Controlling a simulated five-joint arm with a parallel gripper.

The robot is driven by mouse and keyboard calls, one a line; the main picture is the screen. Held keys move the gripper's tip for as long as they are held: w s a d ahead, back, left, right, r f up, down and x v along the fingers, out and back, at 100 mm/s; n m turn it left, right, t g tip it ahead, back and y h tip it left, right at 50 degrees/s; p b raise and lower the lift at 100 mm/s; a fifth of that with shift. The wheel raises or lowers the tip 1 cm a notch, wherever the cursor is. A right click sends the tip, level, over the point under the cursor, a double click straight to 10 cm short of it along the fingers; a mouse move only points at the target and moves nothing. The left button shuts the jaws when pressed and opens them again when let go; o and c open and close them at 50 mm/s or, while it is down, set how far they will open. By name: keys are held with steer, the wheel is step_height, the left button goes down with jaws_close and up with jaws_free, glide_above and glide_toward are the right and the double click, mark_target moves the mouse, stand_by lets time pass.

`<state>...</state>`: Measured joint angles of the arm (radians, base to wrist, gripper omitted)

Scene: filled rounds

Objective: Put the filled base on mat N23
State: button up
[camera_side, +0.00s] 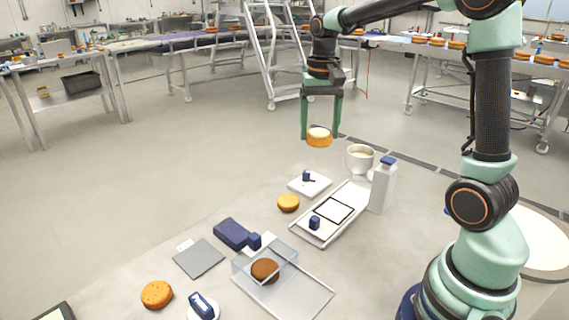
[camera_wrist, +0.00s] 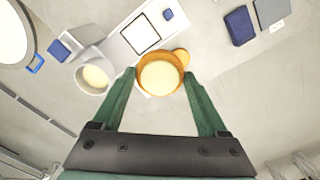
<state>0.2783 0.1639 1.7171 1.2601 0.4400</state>
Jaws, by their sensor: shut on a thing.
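My gripper (camera_side: 320,134) is shut on a filled base (camera_side: 319,141), an orange-brown round with pale cream on top. It holds the base level in the air, above and behind the work surface. In the wrist view the filled base (camera_wrist: 161,76) sits between the two green fingertips (camera_wrist: 160,86). A white tray (camera_side: 301,230) with a black square outline lies lower right of the gripper; the square is empty. A small white mat-like plate (camera_side: 322,182) and a grey flat mat (camera_side: 199,259) also lie there. I cannot read N23 on any of them.
A cream-filled cup (camera_side: 360,158) and a white bottle (camera_side: 382,190) stand near the tray's far end. A plain round (camera_side: 288,203) lies left of the tray. A clear cover (camera_side: 281,251) stands over a brown round (camera_side: 265,271). A navy block (camera_side: 231,233) and another round (camera_side: 156,295) lie further left.

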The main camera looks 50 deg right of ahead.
steer(key=w+a+n, duration=0.2)
steer(key=w+a, duration=0.2)
steer(key=a, duration=0.3)
steer(key=w+a+n, duration=0.3)
steer(key=w+a, duration=0.2)
steer(key=a, duration=0.3)
steer(key=n, duration=0.3)
glide_above(198, 257)
step_height(198, 257, down, 16)
steer(key=shift+f, duration=2.7)
steer(key=shift+f, duration=0.1)
steer(key=o, duration=0.6)
steer(key=shift+c, duration=0.2)
steer(key=shift+o, duration=1)
